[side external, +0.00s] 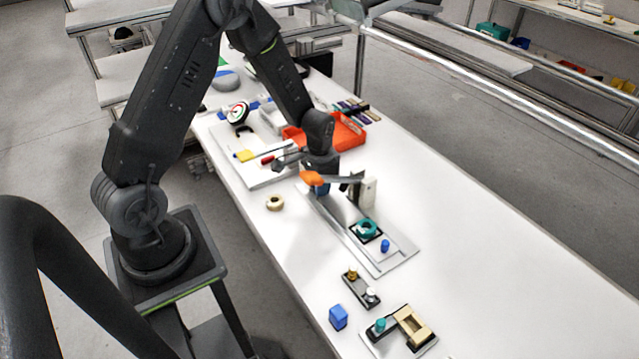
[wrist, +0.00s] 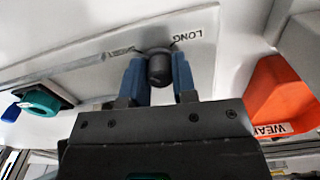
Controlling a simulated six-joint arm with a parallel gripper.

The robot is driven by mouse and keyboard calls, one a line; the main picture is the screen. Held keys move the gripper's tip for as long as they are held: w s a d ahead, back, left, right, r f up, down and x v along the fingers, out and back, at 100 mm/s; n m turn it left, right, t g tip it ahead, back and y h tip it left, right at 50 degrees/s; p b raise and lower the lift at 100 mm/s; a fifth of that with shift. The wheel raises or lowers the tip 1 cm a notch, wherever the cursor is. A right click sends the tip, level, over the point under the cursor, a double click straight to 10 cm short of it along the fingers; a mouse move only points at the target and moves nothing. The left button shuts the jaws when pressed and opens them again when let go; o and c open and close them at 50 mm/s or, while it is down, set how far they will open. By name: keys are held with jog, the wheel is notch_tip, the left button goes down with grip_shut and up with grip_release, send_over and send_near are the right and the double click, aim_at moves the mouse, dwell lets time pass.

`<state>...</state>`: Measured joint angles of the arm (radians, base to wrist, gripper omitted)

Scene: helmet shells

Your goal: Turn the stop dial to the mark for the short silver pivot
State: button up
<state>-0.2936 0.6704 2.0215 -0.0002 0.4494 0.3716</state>
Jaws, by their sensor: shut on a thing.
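The stop dial shows in the wrist view as a dark round knob (wrist: 159,68) at the end of a metal plate. My gripper (wrist: 160,82) has its two blue fingers on either side of the knob and is shut on it. A label reading LONG (wrist: 187,35) lies beside the knob; the dial's exact pointing is unclear. In the side external view my gripper (side external: 321,190) is low over the far end of the metal plate (side external: 385,263), and the knob is hidden there. A small dark holder (side external: 361,286) carries a brass piece (side external: 352,273) and a silver piece (side external: 371,295).
An orange-handled lever (side external: 312,178) and a pale block (side external: 368,192) stand close to my gripper. A teal ring (side external: 367,229) sits on the plate. A blue block (side external: 338,317) lies in front; the table's right side is clear.

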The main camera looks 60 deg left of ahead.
jog(key=shift+n, duration=0.6)
jog(key=o, duration=0.9)
jog(key=shift+r, duration=0.1)
notch_tip(320, 180, up, 14)
jog(key=shift+f, duration=0.15)
jog(key=s+d+r+t, duration=0.2)
jog(key=s+d+r, duration=0.1)
jog(key=s+r, duration=0.2)
jog(key=s+d+r+t, duration=0.1)
jog(key=s+d+r, duration=0.3)
jog(key=s, duration=0.3)
jog(key=s+d+r+t, duration=0.2)
jog(key=s+d+r, duration=0.2)
jog(key=s+r, duration=0.1)
jog(key=shift+s+d+r+t, duration=0.2)
jog(key=shift+s+r+t, duration=0.1)
jog(key=shift+s+r, duration=0.15)
